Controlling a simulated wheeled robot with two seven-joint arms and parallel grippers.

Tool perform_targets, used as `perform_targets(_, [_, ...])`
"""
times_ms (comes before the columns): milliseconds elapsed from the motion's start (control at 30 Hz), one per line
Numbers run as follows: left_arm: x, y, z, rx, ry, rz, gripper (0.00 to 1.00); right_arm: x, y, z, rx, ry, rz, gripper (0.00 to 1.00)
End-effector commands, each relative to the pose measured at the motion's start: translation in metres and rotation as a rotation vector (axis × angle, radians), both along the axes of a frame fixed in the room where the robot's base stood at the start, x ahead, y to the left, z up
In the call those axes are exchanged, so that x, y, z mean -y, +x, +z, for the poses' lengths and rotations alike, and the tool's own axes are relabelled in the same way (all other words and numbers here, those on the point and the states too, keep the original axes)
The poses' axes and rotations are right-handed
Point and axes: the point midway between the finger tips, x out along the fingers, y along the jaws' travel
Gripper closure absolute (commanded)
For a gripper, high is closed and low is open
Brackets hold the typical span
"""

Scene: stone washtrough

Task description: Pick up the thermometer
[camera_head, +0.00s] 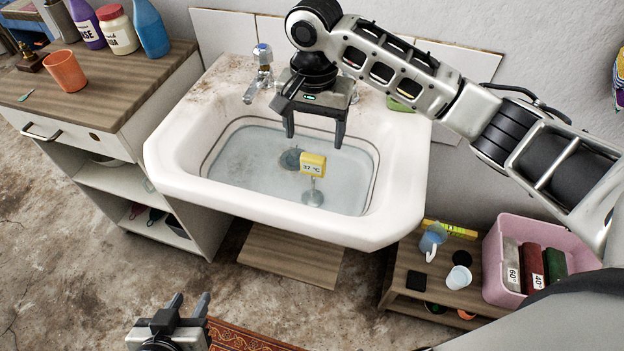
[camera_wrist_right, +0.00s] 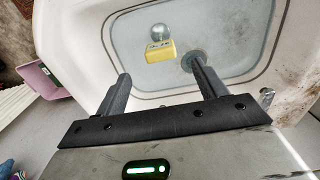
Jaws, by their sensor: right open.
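The thermometer (camera_head: 313,164) is a small yellow block reading "37 °C" on a stem with a round base, standing in the water of the white sink (camera_head: 190,170). It also shows in the right wrist view (camera_wrist_right: 160,51), between and beyond my fingertips. My right gripper (camera_head: 315,140) is open and empty, pointing down over the sink, apart from the thermometer. The right gripper's fingers show in its wrist view (camera_wrist_right: 160,82). My left gripper (camera_head: 188,302) is at the bottom of the head view over the floor, its two fingers apart, with nothing between them.
A tap (camera_head: 261,65) stands at the sink's back left. A wooden-topped cabinet (camera_head: 95,85) with bottles and an orange cup (camera_head: 65,71) is at left. A low shelf (camera_head: 442,290) and pink crate (camera_head: 497,268) are at lower right. A green sponge-like item (camera_head: 400,104) lies on the sink's back rim.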

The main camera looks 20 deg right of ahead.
Motion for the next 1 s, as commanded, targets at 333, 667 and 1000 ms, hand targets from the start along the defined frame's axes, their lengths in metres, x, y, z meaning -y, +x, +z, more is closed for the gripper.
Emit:
perform_targets(333, [0.001, 0.001, -0.001, 0.003, -0.006, 0.000, 0.64, 0.000, 0.000, -0.045, 0.001, 0.000, 0.002, 0.29])
perform_targets(667, [0.001, 0.004, 0.000, 0.011, -0.009, 0.001, 0.64, -0.001, -0.002, -0.088, 0.000, 0.000, 0.001, 0.29])
perform_targets(1000, [0.002, 0.005, 0.001, 0.013, -0.014, 0.005, 0.64, -0.001, -0.002, -0.097, 0.003, 0.001, 0.002, 0.29])
